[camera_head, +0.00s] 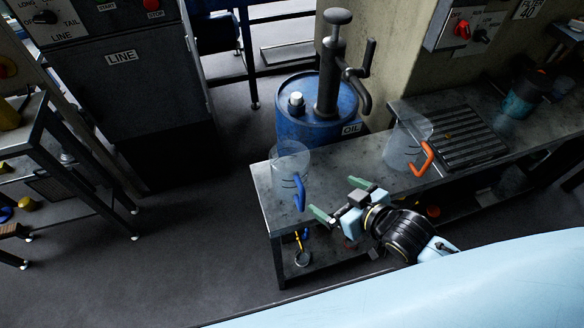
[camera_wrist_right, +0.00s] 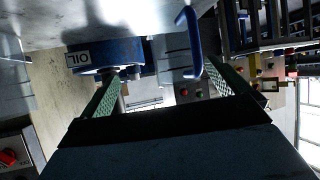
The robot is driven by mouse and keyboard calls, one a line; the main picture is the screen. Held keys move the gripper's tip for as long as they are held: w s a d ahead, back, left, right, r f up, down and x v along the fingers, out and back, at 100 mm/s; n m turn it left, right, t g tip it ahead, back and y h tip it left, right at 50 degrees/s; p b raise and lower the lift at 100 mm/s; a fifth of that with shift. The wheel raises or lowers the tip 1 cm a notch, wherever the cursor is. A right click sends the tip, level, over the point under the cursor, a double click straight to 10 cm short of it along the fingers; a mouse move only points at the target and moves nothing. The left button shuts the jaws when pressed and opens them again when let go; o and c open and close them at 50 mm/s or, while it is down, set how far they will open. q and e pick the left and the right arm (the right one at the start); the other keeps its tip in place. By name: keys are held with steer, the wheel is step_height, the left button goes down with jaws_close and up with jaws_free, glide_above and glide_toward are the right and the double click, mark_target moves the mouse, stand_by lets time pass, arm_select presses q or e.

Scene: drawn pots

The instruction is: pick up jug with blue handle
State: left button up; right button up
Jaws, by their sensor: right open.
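A clear jug with a blue handle (camera_head: 290,164) stands upright at the left end of the grey metal bench (camera_head: 262,200). Its blue handle (camera_head: 300,193) faces the front right. A similar clear jug with an orange handle (camera_head: 405,146) stands farther right on the bench. My right gripper (camera_head: 342,197) is open and empty, to the right of the blue handle and apart from it. In the right wrist view, the blue handle (camera_wrist_right: 188,40) shows near the right finger, at the top; the jug's clear body is hard to make out there. My left gripper is not in view.
A blue oil drum (camera_head: 308,125) with a hand pump stands behind the bench. A dark slatted grate (camera_head: 465,137) and a teal container (camera_head: 522,98) are on the bench at right. The floor left of the bench is clear.

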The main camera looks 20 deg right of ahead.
steer(key=t+y, duration=0.1)
glide_toward(292, 179)
steer(key=d+r, duration=0.2)
steer(key=d, duration=0.1)
steer(key=r+x, duration=0.1)
steer(key=x, duration=1.2)
steer(key=shift+w+a+n, duration=0.3)
steer(key=shift+w+a, duration=0.05)
steer(key=shift+w, duration=0.15)
steer(key=shift+r+y, duration=0.15)
steer(key=shift+y, duration=0.15)
steer(key=c, duration=1.2)
